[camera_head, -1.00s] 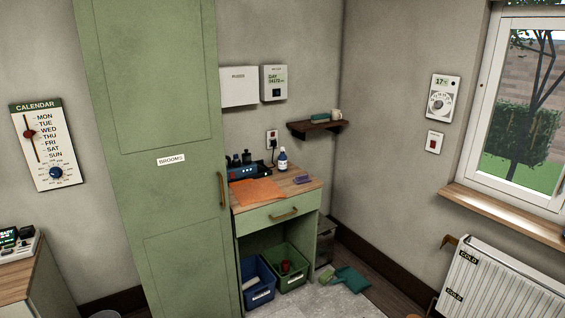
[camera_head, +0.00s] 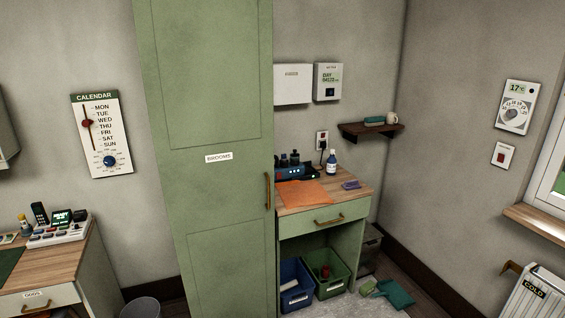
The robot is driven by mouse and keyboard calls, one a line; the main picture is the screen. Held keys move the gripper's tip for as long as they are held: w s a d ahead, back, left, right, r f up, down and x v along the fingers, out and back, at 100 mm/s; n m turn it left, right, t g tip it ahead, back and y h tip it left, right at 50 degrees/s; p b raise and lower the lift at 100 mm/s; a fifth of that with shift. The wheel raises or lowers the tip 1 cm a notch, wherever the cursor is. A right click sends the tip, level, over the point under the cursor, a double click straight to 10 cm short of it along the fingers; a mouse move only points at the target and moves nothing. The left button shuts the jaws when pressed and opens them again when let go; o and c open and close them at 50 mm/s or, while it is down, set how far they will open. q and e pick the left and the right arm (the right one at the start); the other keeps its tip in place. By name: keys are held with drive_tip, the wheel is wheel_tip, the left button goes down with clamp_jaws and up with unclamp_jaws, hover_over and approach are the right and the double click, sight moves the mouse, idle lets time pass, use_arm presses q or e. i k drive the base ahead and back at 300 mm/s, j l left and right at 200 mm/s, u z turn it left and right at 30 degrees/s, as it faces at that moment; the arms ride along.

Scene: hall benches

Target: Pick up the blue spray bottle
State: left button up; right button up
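I cannot make out a clear blue spray bottle. A small bottle (camera_head: 331,163) with a blue body or label and a white top stands upright at the back of the small green cabinet's wooden top (camera_head: 350,190). It is too small to tell whether it has a spray head. Dark items (camera_head: 289,158) stand in a blue-fronted unit (camera_head: 292,173) to its left. Neither of my grippers is in view.
An orange sheet (camera_head: 304,193) and a purple item (camera_head: 351,185) lie on the cabinet top. Blue (camera_head: 298,296) and green (camera_head: 333,286) bins sit below. A tall green broom cupboard (camera_head: 215,120) stands left. A desk (camera_head: 65,258) and bin (camera_head: 140,307) are further left.

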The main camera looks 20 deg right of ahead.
sight(331, 164)
drive_tip(key=i+l+u, duration=0.55)
drive_tip(key=l, duration=0.4)
drive_tip(key=i+l, duration=0.2)
drive_tip(key=i+l+u, duration=0.1)
drive_tip(key=i+l, duration=0.15)
drive_tip(key=l, duration=0.2)
drive_tip(key=i+l, duration=0.2)
drive_tip(key=l+u, duration=0.05)
drive_tip(key=l, duration=0.05)
